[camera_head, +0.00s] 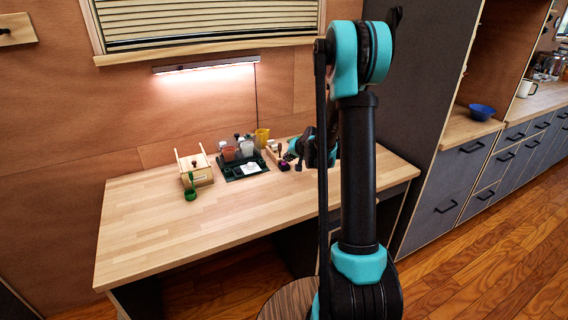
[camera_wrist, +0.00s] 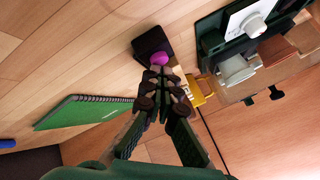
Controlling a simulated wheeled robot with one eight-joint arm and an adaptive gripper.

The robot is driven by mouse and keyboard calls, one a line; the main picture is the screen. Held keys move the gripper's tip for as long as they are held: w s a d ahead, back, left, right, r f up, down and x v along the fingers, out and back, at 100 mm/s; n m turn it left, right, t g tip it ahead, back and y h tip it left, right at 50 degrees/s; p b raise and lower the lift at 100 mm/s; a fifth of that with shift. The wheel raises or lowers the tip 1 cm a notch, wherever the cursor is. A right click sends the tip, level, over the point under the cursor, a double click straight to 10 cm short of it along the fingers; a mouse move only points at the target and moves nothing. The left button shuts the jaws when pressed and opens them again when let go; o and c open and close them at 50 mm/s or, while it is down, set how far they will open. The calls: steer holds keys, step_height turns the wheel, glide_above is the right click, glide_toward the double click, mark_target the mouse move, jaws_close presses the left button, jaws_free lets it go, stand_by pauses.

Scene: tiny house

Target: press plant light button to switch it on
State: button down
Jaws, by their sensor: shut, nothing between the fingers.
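A small dark box (camera_wrist: 151,42) with a magenta button (camera_wrist: 159,58) is on the wooden desk. In the head view the dark box (camera_head: 284,168) is near the back of the desk, right of the green tray. My gripper (camera_wrist: 163,72) is shut and empty, its fingertips right at the magenta button; touching or just short of it, I cannot tell. In the head view my gripper (camera_head: 299,164) is small and partly hidden by my arm. The light bar (camera_head: 205,65) under the window glows pinkish white on the wall.
A wooden holder (camera_head: 203,176) is farther left. In the wrist view a green notebook (camera_wrist: 84,112) lies beside my gripper. The desk's front left (camera_head: 150,225) is clear.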

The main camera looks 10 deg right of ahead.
steer(key=shift+r, duration=3.05)
